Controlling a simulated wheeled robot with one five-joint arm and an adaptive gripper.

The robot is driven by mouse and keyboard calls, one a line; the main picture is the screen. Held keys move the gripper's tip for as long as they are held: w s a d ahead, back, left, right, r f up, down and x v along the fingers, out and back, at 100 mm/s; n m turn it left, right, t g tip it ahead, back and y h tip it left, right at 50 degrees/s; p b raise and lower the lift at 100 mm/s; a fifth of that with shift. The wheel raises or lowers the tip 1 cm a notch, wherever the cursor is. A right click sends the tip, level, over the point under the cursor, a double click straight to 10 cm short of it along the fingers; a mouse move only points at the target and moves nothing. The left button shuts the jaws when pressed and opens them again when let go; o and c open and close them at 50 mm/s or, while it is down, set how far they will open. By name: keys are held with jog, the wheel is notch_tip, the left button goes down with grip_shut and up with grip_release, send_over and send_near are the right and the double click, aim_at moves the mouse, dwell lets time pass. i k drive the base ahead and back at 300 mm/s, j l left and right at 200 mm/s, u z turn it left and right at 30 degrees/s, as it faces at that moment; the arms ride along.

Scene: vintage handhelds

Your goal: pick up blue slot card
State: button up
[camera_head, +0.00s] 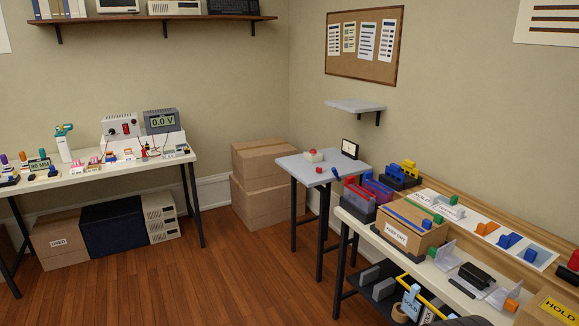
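Several blue pieces are in the head view, and I cannot tell which is the blue slot card. One blue piece (509,240) lies on a white panel along the back of the right bench (457,292). A second blue piece (531,256) sits to its right, on a blue-grey patch. A small dark blue piece (335,173) is at the front right edge of the grey side table (313,172). A long blue strip (405,216) lies on top of a cardboard box on the bench. My gripper is not in view.
The right bench is crowded with a cardboard box (396,236), red and blue racks (360,198), and a black device (476,275). The wooden floor (225,275) is open between the left and right tables.

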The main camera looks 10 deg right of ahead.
aim_at(393, 171)
jog(key=i+j+z, duration=0.1)
jog(key=i, duration=0.7)
jog(key=i+j+z, duration=0.15)
jog(key=i, duration=0.65)
jog(key=i+z, duration=0.3)
jog(key=i, duration=0.2)
jog(key=i+z, duration=0.3)
jog(key=i, duration=0.2)
jog(key=i+j+z, duration=0.3)
jog(key=i, duration=0.2)
jog(key=l, duration=0.1)
